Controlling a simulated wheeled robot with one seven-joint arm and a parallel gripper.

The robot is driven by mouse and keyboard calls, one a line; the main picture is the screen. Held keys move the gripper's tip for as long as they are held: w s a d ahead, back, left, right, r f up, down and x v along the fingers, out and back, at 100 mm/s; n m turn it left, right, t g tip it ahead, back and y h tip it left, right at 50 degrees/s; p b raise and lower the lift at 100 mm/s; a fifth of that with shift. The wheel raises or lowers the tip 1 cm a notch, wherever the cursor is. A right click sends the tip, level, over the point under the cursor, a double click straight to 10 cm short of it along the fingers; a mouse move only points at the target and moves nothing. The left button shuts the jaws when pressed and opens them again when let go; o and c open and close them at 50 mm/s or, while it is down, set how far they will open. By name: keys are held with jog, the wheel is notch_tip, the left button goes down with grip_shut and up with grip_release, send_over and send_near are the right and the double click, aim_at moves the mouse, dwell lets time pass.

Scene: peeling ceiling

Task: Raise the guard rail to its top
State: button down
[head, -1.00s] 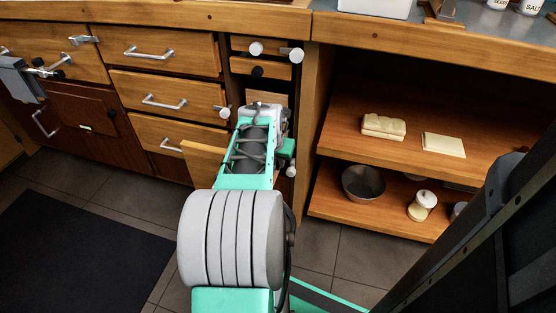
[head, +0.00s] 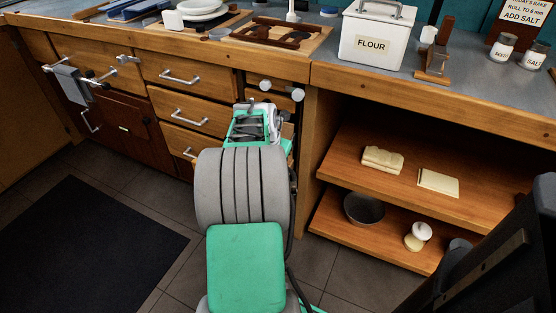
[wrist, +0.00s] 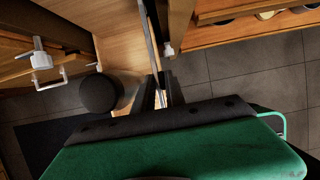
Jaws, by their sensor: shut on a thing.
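My gripper (wrist: 160,92) is in front of the narrow drawer stack under the counter. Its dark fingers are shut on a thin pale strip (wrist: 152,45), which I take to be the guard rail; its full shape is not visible. In the head view my wrist (head: 258,112) covers the rail and fingers. Two pale knobs (head: 297,94) show just above my wrist.
Wide drawers with metal handles (head: 179,77) are on the left. An open shelf unit (head: 345,155) holds dough, a bowl (head: 364,209) and a jar (head: 418,237) on the right. The counter above carries a flour tin (head: 372,40). A dark mat (head: 85,245) lies on the floor.

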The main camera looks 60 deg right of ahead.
jog(key=shift+w+d+r, duration=0.1)
jog(key=shift+d+r, duration=0.1)
jog(key=shift+r, duration=0.15)
jog(key=c, duration=1.7)
grip_release()
jog(key=o, duration=0.3)
jog(key=shift+a+f, duration=0.1)
jog(key=shift+f, duration=0.05)
jog(key=p+v, duration=0.2)
jog(key=v, duration=0.6)
